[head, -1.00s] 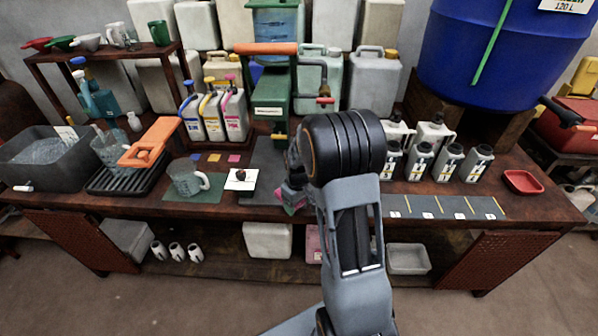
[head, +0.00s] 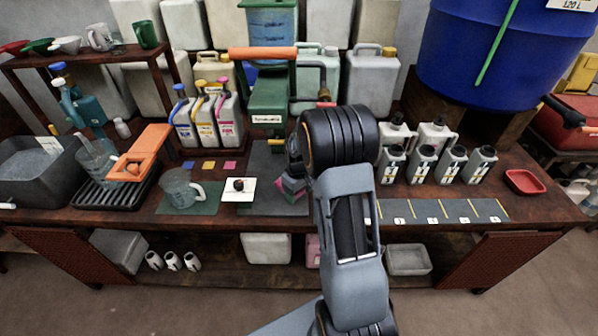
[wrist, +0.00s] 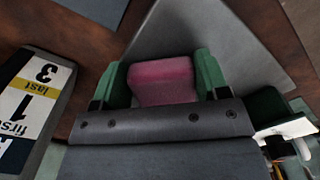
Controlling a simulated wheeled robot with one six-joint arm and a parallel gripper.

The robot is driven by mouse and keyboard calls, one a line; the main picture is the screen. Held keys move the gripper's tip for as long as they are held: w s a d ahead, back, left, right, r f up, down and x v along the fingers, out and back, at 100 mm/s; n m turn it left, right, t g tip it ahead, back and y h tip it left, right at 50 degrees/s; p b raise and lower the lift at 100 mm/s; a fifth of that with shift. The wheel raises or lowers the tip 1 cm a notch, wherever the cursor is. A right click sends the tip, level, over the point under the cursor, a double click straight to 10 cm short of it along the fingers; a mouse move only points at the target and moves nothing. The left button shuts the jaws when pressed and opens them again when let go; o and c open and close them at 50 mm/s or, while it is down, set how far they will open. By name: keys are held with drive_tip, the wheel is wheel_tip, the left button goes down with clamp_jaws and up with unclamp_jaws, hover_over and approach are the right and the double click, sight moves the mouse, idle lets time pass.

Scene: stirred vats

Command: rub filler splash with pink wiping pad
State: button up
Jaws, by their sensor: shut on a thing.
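My gripper (wrist: 163,76) is shut on the pink wiping pad (wrist: 163,82), which sits between its two green fingers in the wrist view. In the head view my arm hides most of the gripper, and a bit of the pink pad (head: 290,196) shows at its left, over the dark grey mat (head: 262,203) in front of the green filler (head: 270,108). The wrist view shows bare grey surface (wrist: 215,40) beyond the pad. I cannot tell whether the pad touches it. I cannot make out the filler splash in either view.
A white card (head: 231,195) with a small dark ball lies left of the gripper, beside a clear measuring jug (head: 180,190). Several grey bottles (head: 452,163) stand right of my arm. A red tray (head: 525,182) is at the right end. The marked front strip (head: 425,211) is clear.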

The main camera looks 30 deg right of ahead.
drive_tip(key=r, duration=0.1)
drive_tip(key=r+p, duration=0.1)
drive_tip(key=r, duration=0.1)
drive_tip(key=shift+s+d+r, duration=0.15)
drive_tip(key=shift+s, duration=0.05)
drive_tip(key=shift+d+r+p, duration=0.1)
drive_tip(key=shift+r+p, duration=0.2)
drive_tip(key=shift+p, duration=0.05)
drive_tip(key=shift+r+p, duration=1.35)
drive_tip(key=shift+r, duration=0.6)
drive_tip(key=shift+f, duration=0.15)
